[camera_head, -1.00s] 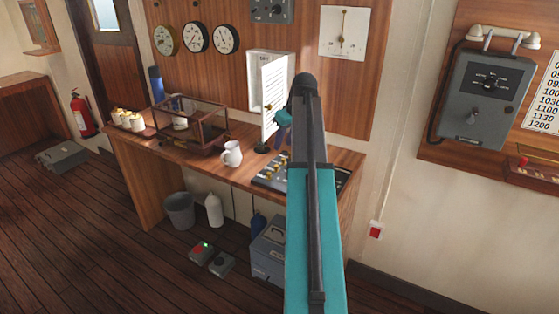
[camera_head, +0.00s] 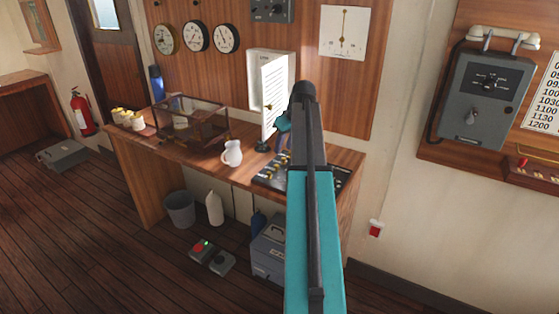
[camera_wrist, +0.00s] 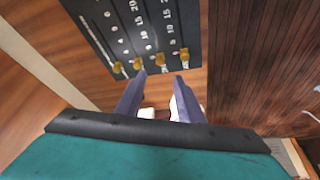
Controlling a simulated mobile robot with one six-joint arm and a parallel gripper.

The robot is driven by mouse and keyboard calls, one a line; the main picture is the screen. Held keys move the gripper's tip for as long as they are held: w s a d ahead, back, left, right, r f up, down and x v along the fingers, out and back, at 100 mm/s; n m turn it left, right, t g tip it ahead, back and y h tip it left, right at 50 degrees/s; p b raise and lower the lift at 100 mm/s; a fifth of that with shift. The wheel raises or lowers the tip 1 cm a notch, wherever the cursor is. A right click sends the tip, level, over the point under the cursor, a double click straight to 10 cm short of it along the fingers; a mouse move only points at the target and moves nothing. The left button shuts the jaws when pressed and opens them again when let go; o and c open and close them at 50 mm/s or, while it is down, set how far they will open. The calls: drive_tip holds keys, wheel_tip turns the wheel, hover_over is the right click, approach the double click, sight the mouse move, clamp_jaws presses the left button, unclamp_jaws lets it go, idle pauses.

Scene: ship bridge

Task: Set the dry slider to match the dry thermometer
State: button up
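A black slider panel (camera_wrist: 128,28) with white scale numbers shows at the top of the wrist view. Several yellow knobs (camera_wrist: 160,58) sit in a row along its near end; labels saying which is dry are not readable. In the head view the panel (camera_head: 266,180) lies on the desk, partly behind my arm. My gripper (camera_wrist: 161,80) is open and empty, its two purple-grey fingers just short of the knobs. A white louvred box (camera_head: 274,95) stands at the back of the desk. No thermometer reading can be made out.
A white jug (camera_head: 232,153) stands left of the panel, with a glass case (camera_head: 190,122) farther left. A grey toolbox (camera_head: 268,250) and a bin (camera_head: 180,209) are under the desk. The floor at left is mostly clear.

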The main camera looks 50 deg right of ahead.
sight(278, 167)
drive_tip(key=shift+p+x, duration=1.05)
drive_tip(key=shift+x, duration=4.05)
drive_tip(key=shift+c, duration=0.2)
clamp_jaws()
